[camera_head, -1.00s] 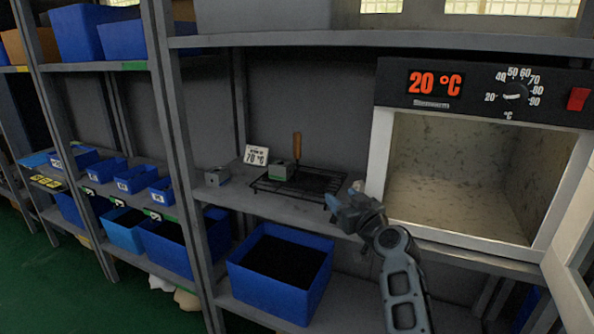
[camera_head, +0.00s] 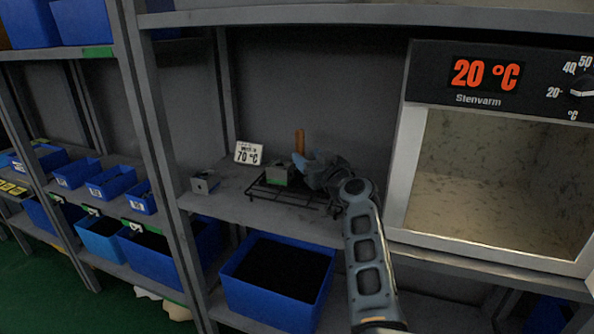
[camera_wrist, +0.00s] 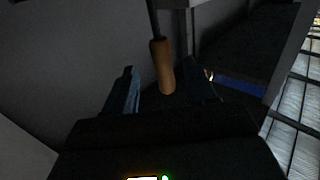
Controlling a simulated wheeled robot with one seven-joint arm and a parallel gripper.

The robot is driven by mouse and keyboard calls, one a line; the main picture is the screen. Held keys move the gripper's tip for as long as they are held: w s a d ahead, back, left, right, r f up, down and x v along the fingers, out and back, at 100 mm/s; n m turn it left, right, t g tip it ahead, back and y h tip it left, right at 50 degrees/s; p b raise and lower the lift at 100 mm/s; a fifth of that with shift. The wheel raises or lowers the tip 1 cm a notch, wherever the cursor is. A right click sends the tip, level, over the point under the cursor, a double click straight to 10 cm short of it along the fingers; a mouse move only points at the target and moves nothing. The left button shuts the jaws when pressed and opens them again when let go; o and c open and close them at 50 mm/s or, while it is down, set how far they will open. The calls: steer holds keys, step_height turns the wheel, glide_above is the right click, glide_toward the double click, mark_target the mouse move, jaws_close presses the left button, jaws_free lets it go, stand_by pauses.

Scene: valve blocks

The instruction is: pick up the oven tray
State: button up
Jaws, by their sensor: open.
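The oven tray (camera_head: 285,197) is a black wire rack lying on the shelf, left of the oven. A grey block (camera_head: 279,173) sits on it. Its upright wooden handle (camera_head: 299,141) rises near the rack's back; the handle also shows in the wrist view (camera_wrist: 162,68). My gripper (camera_head: 303,164) is open over the right part of the rack, close to the handle and partly covering the rack. In the wrist view my fingers (camera_wrist: 168,92) stand apart, with the handle's end showing between them; I cannot tell whether they touch it.
The oven (camera_head: 495,170) stands open at right, its display reading 20 °C. A second grey block (camera_head: 205,182) and a "70 °C" card (camera_head: 248,153) are left of the rack. The shelf above (camera_head: 350,17) limits height.

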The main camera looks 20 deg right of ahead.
mark_target(302, 151)
steer(key=shift+w+a, duration=0.2)
steer(key=shift+w, duration=0.75)
steer(key=shift+w+a, duration=0.15)
steer(key=shift+w, duration=0.8)
steer(key=shift+w+a, duration=0.2)
steer(key=shift+w, duration=0.75)
jaws_close()
steer(key=shift+r, duration=0.1)
